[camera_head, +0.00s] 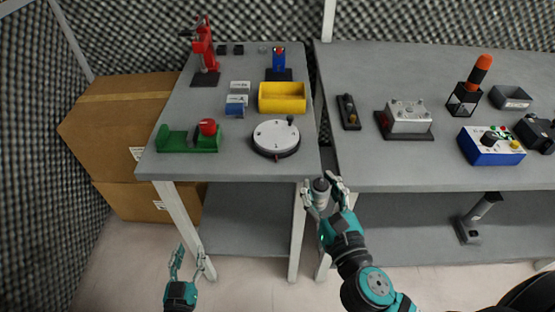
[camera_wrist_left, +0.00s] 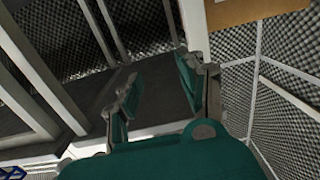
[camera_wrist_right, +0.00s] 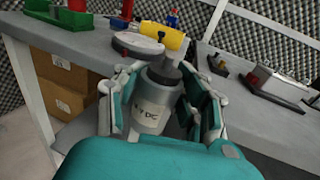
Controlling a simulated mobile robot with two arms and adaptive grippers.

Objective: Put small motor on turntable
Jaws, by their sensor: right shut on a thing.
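The small motor (camera_wrist_right: 150,108) is a grey cylinder with a dark top and "DC" on its side. My right gripper (camera_head: 324,192) is shut on it and holds it upright in front of the tables' front edges, near the gap between them. In the head view the motor (camera_head: 320,185) shows between the fingertips. The turntable (camera_head: 276,138) is a round white disc on a dark base with a small black knob, at the front right of the left table. It also shows in the right wrist view (camera_wrist_right: 138,48), beyond the motor. My left gripper (camera_head: 187,262) is open and empty, low before the left table.
On the left table (camera_head: 235,168) stand a green fixture (camera_head: 188,140), a yellow bin (camera_head: 282,97), small blue-grey boxes (camera_head: 236,105), a red stand (camera_head: 205,55) and a blue device (camera_head: 279,65). The right table (camera_head: 400,172) holds a grey box device (camera_head: 408,118) and a blue control box (camera_head: 490,146).

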